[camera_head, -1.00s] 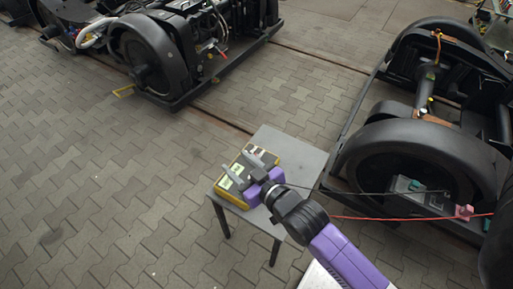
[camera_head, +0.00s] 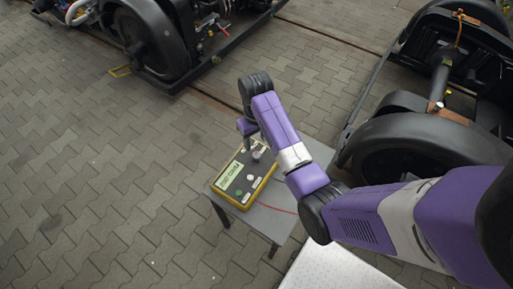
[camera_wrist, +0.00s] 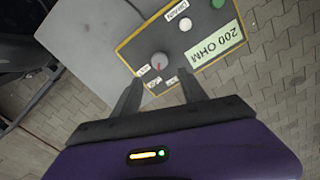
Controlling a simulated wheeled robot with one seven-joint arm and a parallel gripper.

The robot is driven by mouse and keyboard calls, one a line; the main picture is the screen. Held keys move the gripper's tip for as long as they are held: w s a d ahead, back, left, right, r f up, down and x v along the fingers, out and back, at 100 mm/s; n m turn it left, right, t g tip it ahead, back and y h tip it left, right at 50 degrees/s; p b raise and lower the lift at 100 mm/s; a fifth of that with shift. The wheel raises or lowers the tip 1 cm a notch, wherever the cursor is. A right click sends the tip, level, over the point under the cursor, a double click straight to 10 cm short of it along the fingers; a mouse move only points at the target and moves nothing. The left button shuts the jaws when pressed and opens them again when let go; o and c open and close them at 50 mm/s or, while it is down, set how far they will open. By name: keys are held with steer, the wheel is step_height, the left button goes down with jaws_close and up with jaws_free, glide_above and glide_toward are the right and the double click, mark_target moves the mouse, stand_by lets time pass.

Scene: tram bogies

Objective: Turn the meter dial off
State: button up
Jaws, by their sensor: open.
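The yellow-edged meter (camera_head: 238,188) lies on the small grey table, left of centre in the head view. In the wrist view the meter (camera_wrist: 219,54) shows a display reading "200 OHM". In the head view the dial (camera_head: 257,156) is partly hidden by my arm. My gripper (camera_wrist: 160,84) is open, its two dark fingers pointing at the dial, one to each side of it in the picture. I cannot tell whether they touch it. The head view mostly hides the fingers.
The small grey table (camera_head: 273,208) has bare top to the right of the meter. A red wire runs across it. Black tram bogies (camera_head: 150,45) stand at the upper left and right (camera_head: 420,140). Paved floor (camera_head: 90,190) lies open on the left.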

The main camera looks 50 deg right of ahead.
mark_target(256, 154)
steer(key=shift+s+a+f, duration=0.1)
steer(key=shift+s+f, duration=0.05)
steer(key=shift+f, duration=0.1)
step_height(256, 154, down, 7)
steer(key=shift+f, duration=0.15)
jaws_close()
